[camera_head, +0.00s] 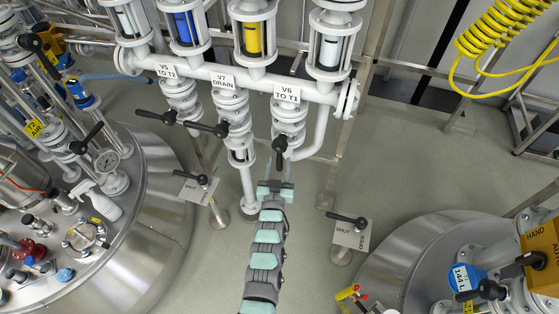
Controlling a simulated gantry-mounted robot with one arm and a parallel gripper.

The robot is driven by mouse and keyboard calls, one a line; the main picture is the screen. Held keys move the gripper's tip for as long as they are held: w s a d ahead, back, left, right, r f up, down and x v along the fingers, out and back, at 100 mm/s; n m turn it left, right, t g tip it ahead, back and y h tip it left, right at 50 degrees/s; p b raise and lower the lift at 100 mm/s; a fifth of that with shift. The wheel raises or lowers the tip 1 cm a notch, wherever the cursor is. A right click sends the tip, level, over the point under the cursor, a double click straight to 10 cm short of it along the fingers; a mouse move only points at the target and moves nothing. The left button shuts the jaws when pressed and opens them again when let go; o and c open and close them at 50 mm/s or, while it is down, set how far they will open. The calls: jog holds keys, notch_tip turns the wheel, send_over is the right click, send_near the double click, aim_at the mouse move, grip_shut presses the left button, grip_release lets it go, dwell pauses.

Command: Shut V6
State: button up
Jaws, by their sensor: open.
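The V6 valve (289,112) is a white pipe fitting under the label "V6 TO T1" (287,93), right of V7. Its black lever (280,148) hangs from the lower part of the valve and points down the picture toward my gripper. My gripper (277,172) is open, just below the lever. The lever's lower end appears close to the fingertips, but I cannot tell whether they touch or whether it is between them. My grey and pale green arm comes up from the bottom of the picture.
V7 (233,110) and V5 (180,98), with black levers, stand to the left. A SHUT/OPEN plate (351,236) with a lever stands lower right, another plate (196,190) left. Steel tanks (130,250) flank the arm. Floor between them is partly clear.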

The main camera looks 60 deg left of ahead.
jog(key=shift+x, duration=1.15)
grip_shut()
dwell(0.7)
